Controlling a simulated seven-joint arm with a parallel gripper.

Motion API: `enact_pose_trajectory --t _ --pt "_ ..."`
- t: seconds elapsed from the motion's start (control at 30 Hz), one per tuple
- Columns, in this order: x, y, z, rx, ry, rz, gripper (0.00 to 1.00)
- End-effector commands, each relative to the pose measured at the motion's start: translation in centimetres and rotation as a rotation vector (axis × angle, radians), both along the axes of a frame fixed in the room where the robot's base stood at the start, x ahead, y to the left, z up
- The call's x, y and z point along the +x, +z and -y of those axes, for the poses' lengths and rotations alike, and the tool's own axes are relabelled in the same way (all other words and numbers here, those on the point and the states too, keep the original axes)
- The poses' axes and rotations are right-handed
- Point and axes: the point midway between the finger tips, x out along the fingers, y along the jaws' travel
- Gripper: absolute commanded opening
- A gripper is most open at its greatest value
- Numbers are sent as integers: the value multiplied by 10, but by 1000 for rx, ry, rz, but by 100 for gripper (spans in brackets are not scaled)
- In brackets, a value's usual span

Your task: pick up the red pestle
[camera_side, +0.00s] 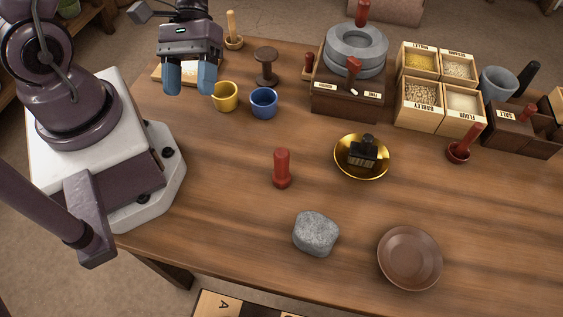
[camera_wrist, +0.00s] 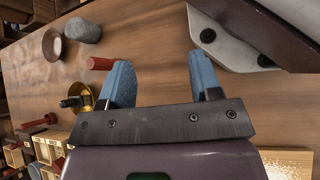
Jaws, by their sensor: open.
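The red pestle (camera_side: 282,168) stands upright on the bare middle of the table in the side view. In the wrist view the red pestle (camera_wrist: 99,63) shows just left of one blue finger, which may cover part of it. My gripper (camera_side: 189,93) is open and empty at the back left, above the table and well apart from the pestle. Both blue fingers of my gripper (camera_wrist: 164,80) show in the wrist view with bare wood between them.
A brass dish (camera_side: 343,170) holding a black object, a grey stone (camera_side: 315,233) and a brown bowl (camera_side: 409,258) surround the pestle's right and front. Another red-handled piece (camera_side: 468,142) stands farther right. Yellow (camera_side: 224,97) and blue (camera_side: 264,102) cups stand near my gripper.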

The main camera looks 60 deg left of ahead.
Motion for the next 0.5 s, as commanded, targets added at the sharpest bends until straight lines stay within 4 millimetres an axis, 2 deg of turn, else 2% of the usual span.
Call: enact_pose_trajectory --t 0.03,0.23,0.5 --pt "-5 -11 6 -67 66 -80 58" --pt "-10 -43 33 -316 351 -320 58" --pt "3 -85 57 -583 797 -502 58"
